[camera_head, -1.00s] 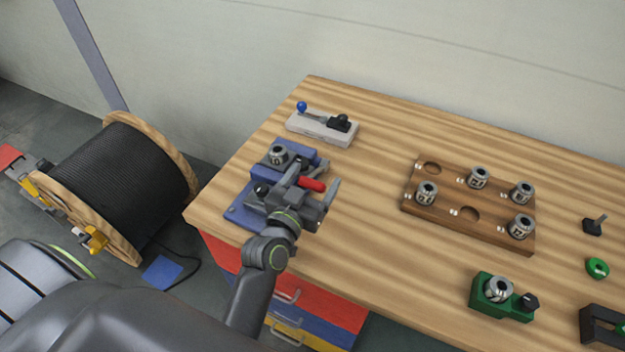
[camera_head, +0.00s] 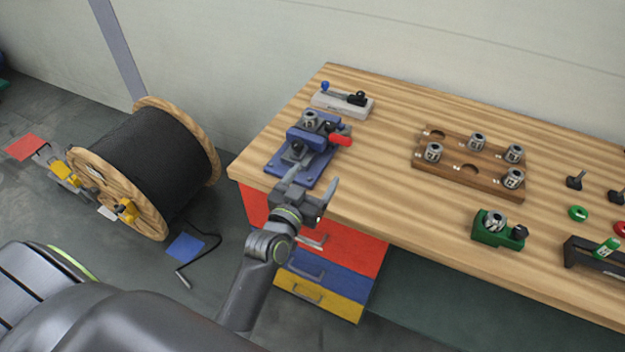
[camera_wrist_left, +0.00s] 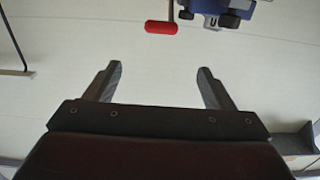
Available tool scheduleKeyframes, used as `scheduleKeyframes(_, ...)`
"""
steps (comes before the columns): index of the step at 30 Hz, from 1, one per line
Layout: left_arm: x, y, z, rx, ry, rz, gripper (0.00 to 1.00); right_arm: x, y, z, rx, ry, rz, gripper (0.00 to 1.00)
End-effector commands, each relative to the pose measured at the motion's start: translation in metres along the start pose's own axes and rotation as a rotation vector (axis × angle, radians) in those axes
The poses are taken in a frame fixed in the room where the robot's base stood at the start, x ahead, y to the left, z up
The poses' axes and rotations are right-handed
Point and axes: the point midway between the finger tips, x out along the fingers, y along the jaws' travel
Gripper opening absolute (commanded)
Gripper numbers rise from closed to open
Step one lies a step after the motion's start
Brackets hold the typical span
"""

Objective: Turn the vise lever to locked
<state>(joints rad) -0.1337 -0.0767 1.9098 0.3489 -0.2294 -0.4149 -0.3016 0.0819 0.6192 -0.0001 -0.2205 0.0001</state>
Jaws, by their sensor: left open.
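The blue vise (camera_head: 304,147) stands at the left end of the wooden workbench, with a metal die in its jaws. Its lever has a red grip (camera_head: 340,139) that points to the right in the head view. In the left wrist view the red grip (camera_wrist_left: 161,27) and part of the vise (camera_wrist_left: 215,8) show at the top edge, beyond the fingertips. My left gripper (camera_head: 314,188) is open and empty at the bench's front edge, on the near side of the vise and apart from the lever. My right gripper is not in view.
A pale block with a blue-knobbed lever (camera_head: 342,102) stands behind the vise. A wooden rack (camera_head: 455,181) with several metal dies is to the right. A green holder (camera_head: 490,236) stands near the front edge. Bare bench lies between vise and rack.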

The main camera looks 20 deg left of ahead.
Motion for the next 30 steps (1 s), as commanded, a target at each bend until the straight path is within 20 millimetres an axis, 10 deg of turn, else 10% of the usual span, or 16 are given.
scheduleKeyframes(12,0.001,-0.001,0.0,0.0,0.0,0.0,0.76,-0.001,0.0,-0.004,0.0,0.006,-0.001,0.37)
scheduleKeyframes(30,0.082,0.001,-0.068,0.001,-0.168,0.002,0.0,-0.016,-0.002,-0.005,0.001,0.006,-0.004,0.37)
